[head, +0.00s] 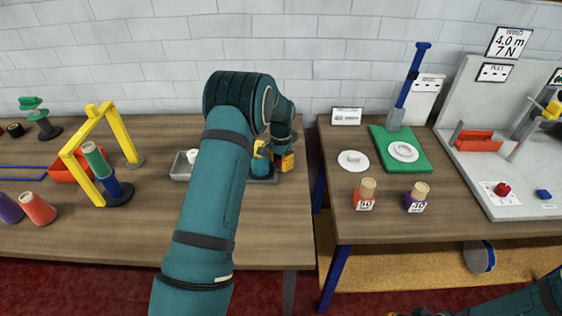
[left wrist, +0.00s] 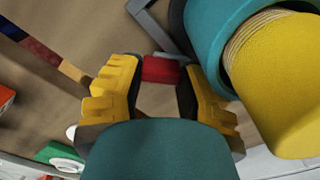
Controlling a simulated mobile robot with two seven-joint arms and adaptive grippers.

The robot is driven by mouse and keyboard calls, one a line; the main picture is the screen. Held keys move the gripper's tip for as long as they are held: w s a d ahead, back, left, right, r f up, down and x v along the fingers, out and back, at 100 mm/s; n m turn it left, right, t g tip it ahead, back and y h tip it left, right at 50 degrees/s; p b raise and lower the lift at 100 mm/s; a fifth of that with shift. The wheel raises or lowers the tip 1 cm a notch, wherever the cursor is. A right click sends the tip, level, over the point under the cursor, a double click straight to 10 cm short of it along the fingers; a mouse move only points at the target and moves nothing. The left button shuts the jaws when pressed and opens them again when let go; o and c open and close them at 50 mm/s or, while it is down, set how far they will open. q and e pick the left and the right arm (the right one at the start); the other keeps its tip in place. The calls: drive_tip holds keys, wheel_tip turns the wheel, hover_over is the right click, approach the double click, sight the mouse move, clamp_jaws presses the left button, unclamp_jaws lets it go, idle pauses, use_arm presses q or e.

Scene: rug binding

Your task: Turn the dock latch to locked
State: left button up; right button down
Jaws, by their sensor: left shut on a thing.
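My left gripper (head: 286,161) is over the right part of the left table, mostly hidden behind my arm in the head view. In the left wrist view the yellow fingers of my left gripper (left wrist: 158,78) are shut on a small red piece (left wrist: 160,69), which looks like the dock latch's handle. Whether the latch stands at locked cannot be told. Right beside it is a teal cylinder with a yellow cone (left wrist: 285,80); the teal cylinder also shows in the head view (head: 261,167). My right gripper (head: 408,313) barely shows at the bottom edge.
A yellow frame (head: 77,170) and several spools stand on the left table. A gap separates it from the right table (head: 340,222), which bears a green board (head: 417,160), a white disc (head: 353,161) and two labelled bottles. A white brick wall is behind.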

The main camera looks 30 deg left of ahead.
use_arm(q)
drive_tip(key=shift+f+n, duration=0.1)
drive_tip(key=shift+n, duration=0.4)
drive_tip(key=o, duration=1.2)
wheel_tip(320, 180, up, 12)
drive_tip(key=shift+r, duration=0.1)
